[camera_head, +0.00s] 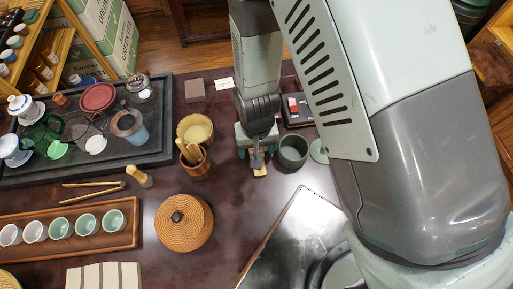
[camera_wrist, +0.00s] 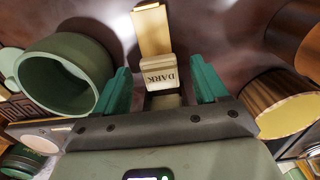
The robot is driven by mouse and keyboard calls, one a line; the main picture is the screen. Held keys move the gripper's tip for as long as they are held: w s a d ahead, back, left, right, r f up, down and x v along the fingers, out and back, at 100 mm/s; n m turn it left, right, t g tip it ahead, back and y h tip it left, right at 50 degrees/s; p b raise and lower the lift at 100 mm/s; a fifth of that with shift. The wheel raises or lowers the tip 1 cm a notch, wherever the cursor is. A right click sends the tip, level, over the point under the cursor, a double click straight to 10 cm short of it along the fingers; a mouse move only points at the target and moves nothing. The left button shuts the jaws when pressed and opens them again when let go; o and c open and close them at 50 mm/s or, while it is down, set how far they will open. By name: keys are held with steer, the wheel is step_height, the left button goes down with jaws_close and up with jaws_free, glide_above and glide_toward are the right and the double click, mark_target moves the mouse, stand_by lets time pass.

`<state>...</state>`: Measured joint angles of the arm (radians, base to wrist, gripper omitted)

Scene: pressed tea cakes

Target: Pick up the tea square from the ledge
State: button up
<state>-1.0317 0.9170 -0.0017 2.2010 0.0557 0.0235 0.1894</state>
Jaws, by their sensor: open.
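In the wrist view a small pale block with the word DARK on its face (camera_wrist: 161,73), which looks like the tea square, sits at the near end of a light wooden strip (camera_wrist: 151,30), apparently the ledge. My gripper (camera_wrist: 160,82) is open, with one teal finger on each side of the block and a visible gap to both. I cannot tell how far down the fingers reach beside it. In the head view my gripper (camera_head: 257,158) is over the dark table, with a bit of the wooden strip (camera_head: 261,171) showing below it. The block is hidden there.
A green cup (camera_head: 292,151) stands close to the right of my gripper. A woven lidded basket (camera_head: 184,222) is nearer the front, and a shiny tray (camera_head: 300,235) lies front right.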

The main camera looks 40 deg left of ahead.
steer(key=c, duration=1.1)
steer(key=shift+r, duration=0.1)
